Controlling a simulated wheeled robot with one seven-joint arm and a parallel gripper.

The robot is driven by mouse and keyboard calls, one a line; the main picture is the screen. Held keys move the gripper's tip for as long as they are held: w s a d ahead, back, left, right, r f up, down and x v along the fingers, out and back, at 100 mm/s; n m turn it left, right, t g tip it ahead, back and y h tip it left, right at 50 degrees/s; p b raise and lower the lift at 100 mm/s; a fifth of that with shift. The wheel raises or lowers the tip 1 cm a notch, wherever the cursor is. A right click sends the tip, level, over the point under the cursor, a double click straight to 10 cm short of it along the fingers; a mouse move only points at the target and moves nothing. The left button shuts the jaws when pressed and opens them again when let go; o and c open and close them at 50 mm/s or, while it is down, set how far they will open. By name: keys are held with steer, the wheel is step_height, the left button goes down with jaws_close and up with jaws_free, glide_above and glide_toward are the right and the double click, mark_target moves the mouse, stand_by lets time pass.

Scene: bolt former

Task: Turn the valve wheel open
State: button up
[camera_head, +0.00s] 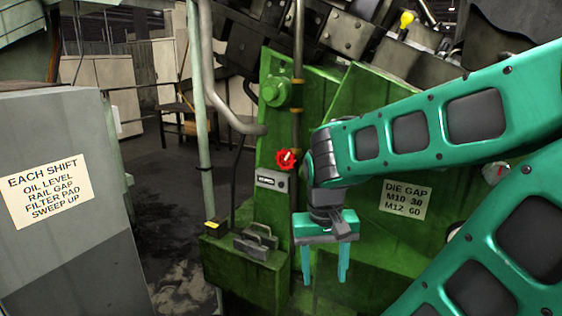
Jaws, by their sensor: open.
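My gripper (324,278) hangs from my teal arm, to the right of the wheel and lower in the picture. Its two teal fingers point down and stand apart, with nothing between them. The gripper does not touch the wheel. How far apart they are in depth I cannot tell.
The green machine (345,100) fills the middle and carries a small labelled box (271,180) just below the wheel. A pale vertical pipe (206,160) stands left of it. A grey cabinet (60,250) stands at the left. Dark floor (165,215) lies open between them.

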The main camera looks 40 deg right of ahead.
steer(key=w+d+f+m+g+h, duration=0.1)
steer(key=w+d+f+m+h, duration=0.1)
steer(key=w+d+m+h, duration=0.35)
steer(key=m+t+h, duration=0.4)
steer(key=t+h, duration=0.4)
steer(key=h, duration=0.3)
glide_toward(285, 158)
steer(key=x, duration=1)
steer(key=shift+d, duration=0.25)
steer(key=shift+c, duration=0.3)
steer(key=shift+a, duration=0.1)
steer(key=c, duration=0.7)
